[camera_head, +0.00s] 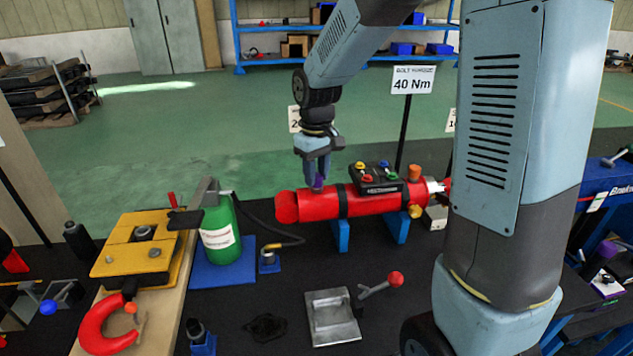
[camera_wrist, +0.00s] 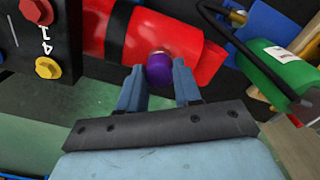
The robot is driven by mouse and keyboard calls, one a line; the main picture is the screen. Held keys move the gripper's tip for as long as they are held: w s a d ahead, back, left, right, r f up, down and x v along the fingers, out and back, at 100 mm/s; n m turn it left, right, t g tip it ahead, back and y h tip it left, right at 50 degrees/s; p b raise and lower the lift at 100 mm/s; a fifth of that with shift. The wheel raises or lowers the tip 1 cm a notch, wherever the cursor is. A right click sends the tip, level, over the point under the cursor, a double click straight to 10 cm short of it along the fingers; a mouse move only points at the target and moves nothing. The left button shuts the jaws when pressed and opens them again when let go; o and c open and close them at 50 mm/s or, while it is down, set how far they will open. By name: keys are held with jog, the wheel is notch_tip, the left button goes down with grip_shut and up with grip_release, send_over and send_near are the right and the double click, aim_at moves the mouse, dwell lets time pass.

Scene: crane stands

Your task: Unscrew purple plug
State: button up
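The purple plug (camera_wrist: 159,68) sits on the side of a red cylinder (camera_wrist: 195,45) and lies between the two blue fingers of my gripper (camera_wrist: 159,84) in the wrist view. A gap shows between the plug and the right finger; the left finger is very near the plug. In the head view, my gripper (camera_head: 317,178) points down at the cylinder (camera_head: 362,200), left of its middle. Only a bit of the plug (camera_head: 318,182) shows there between the fingers. The fingers look open around the plug, with no clear grip on it.
A black box with coloured buttons (camera_head: 378,178) stands on the cylinder, right of my gripper. A green bottle (camera_head: 221,234) with a black hose stands to the left. Blue supports (camera_head: 341,236) carry the cylinder. A metal plate (camera_head: 332,317) lies in front.

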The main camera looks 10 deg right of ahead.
grip_shut()
jog(key=shift+r, duration=0.1)
dwell(0.3)
jog(key=n, duration=0.4)
jog(key=shift+n, duration=0.6)
jog(key=n, duration=0.3)
jog(key=shift+r+n, duration=0.1)
jog(key=shift+n, duration=0.3)
